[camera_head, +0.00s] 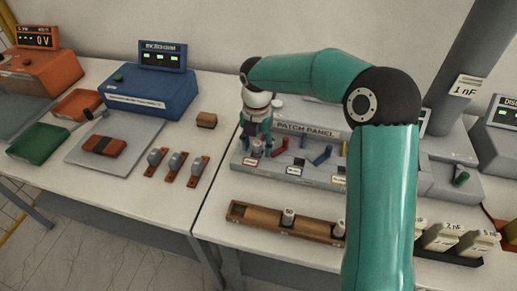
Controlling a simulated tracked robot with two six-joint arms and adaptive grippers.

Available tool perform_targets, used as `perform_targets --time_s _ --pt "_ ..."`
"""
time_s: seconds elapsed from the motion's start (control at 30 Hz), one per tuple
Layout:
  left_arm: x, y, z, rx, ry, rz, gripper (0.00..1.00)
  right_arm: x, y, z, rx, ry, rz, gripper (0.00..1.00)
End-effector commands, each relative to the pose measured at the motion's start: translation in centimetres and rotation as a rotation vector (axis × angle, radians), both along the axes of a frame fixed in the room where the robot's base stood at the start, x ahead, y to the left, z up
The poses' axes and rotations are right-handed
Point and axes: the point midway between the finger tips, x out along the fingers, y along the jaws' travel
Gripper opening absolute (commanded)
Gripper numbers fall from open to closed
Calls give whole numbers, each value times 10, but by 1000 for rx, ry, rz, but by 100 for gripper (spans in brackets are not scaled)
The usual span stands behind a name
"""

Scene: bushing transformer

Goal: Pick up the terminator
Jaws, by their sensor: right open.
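My right arm comes in from the lower right and bends over the patch panel (300,178). My right gripper (257,143) points down at the left end of the panel and is open. A small grey piece shows below the fingers; whether they touch it I cannot tell. No part is plainly marked as the terminator. Small grey-white cylindrical pieces (288,217) stand in a brown wooden tray (262,216) in front of the panel, and one of these may be it. My forearm hides part of the panel and the tray's right end. My left gripper is out of view.
On the left table are a blue instrument (150,92), an orange meter (45,72), a green tray (38,143), a grey plate (125,140) with a red-brown block, and several grey-topped pieces (178,163). White capacitor blocks (440,236) stand at the lower right. A gap separates the tables.

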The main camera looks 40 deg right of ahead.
Motion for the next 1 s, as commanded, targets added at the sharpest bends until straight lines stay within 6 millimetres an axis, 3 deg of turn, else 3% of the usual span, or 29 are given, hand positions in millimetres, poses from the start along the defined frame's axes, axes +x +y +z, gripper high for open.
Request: perform_targets --time_s 0.13,0.43,0.77,1.0 --pt "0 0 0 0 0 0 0 0 0 0 0 0 0 51" --pt "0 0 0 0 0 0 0 0 0 0 -1 -1 1 1" --pt "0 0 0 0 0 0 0 0 0 1 0 -1 1 0" --pt "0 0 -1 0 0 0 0 1 0 13 -1 -3 0 0"
